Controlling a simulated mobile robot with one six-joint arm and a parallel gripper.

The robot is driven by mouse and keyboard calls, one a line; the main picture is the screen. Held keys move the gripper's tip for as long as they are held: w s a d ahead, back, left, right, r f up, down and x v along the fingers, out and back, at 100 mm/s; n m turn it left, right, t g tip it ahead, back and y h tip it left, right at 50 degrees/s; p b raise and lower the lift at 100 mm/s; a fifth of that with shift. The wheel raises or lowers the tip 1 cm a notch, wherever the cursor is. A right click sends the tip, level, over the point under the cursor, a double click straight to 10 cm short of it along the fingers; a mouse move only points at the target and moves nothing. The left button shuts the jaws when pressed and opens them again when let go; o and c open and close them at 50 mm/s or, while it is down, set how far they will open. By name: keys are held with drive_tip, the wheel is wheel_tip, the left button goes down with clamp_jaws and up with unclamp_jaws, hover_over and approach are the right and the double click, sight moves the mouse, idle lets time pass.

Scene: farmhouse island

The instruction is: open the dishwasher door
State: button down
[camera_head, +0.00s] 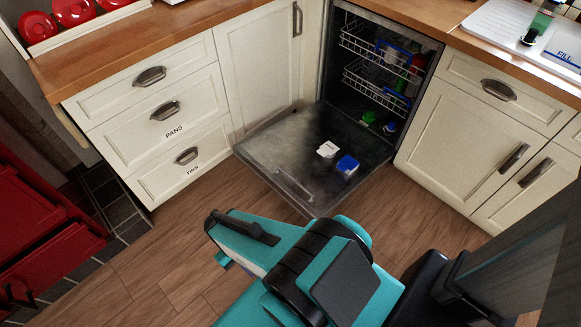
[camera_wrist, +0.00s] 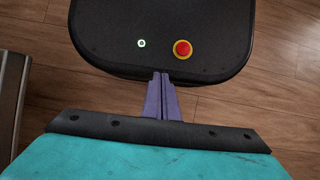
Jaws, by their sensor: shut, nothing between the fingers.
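The dishwasher (camera_head: 336,95) stands in the corner between the white cabinets, its inside in view. Its door (camera_head: 285,145) is folded down flat, low over the wooden floor, with a handle (camera_head: 293,186) near its front edge. A white item (camera_head: 327,150) and a blue item (camera_head: 348,165) lie on the door's inner face. My gripper (camera_wrist: 161,76) shows in the wrist view with its purple fingers together and nothing between them. It points over my own base, apart from the door. In the head view my arm hides most of the gripper.
Two wire racks (camera_head: 375,45) with dishes sit inside the dishwasher. Drawers (camera_head: 150,120) stand to the left and cabinet doors (camera_head: 460,145) to the right. A red drawer unit (camera_head: 45,225) is at the far left. Wooden floor (camera_head: 165,245) is clear left of my arm.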

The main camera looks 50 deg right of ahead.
drive_tip(key=w+d+f+t+y+b, duration=0.25)
drive_tip(key=w+d+b, duration=0.55)
drive_tip(key=w, duration=0.4)
drive_tip(key=w+d+r+t+b, duration=0.2)
drive_tip(key=w+d+b, duration=0.55)
drive_tip(key=d, duration=0.65)
drive_tip(key=s+d+r+t+b, duration=0.1)
drive_tip(key=d+r+b, duration=0.4)
drive_tip(key=d, duration=0.9)
drive_tip(key=s+d+r+t+b, duration=0.1)
drive_tip(key=d+r+t+b, duration=0.2)
drive_tip(key=d, duration=1.1)
wheel_tip(320, 180, up, 2)
drive_tip(key=b, duration=0.3)
drive_tip(key=shift+s+d+t, duration=0.15)
drive_tip(key=shift+s+t, duration=0.05)
drive_tip(key=shift+t, duration=0.15)
